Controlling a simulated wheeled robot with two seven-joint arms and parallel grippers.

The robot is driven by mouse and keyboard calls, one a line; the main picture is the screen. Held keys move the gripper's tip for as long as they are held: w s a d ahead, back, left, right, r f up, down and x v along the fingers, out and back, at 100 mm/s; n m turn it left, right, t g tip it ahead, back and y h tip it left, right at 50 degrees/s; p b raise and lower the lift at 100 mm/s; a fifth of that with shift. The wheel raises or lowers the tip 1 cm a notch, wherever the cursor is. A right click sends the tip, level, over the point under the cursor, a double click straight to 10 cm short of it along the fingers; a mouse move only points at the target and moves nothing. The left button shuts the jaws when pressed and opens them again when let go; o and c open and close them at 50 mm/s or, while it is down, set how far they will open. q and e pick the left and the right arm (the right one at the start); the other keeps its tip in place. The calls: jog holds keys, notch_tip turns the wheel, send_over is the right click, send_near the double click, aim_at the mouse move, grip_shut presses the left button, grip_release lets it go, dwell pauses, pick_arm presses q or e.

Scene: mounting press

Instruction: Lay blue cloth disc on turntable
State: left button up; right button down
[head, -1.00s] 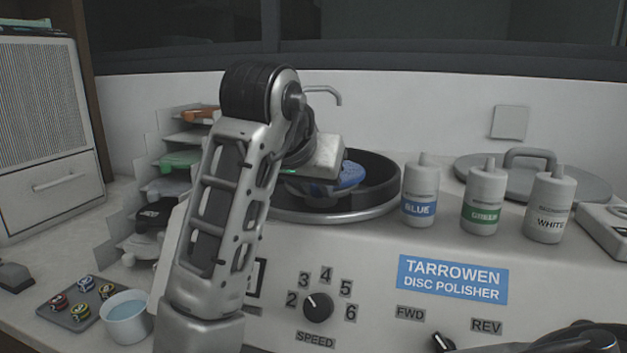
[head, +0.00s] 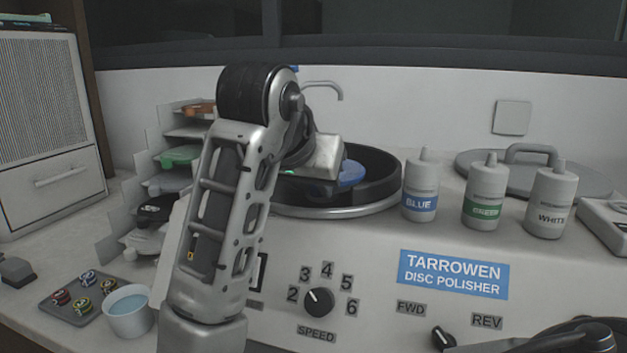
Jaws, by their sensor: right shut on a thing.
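The blue cloth disc (head: 351,174) shows in part inside the black bowl (head: 376,183) of the polisher, to the right of my right gripper's body. My right gripper (head: 322,172) is over the bowl and shut on the blue cloth disc; its fingertips are mostly hidden behind the gripper body and wrist. The turntable in the bowl is hidden, so I cannot tell whether the disc touches it. My left gripper is not in view.
Blue (head: 420,187), green (head: 485,194) and white (head: 550,203) bottles stand right of the bowl. A grey lid (head: 595,183) lies behind them. A shelf rack with coloured discs (head: 181,156) stands at left. A cup (head: 129,312) and a small tray (head: 80,301) sit front left.

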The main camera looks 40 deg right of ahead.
jog(key=shift+f, duration=0.15)
dwell(0.8)
jog(key=c, duration=1.1)
grip_release()
jog(key=shift+c, duration=0.2)
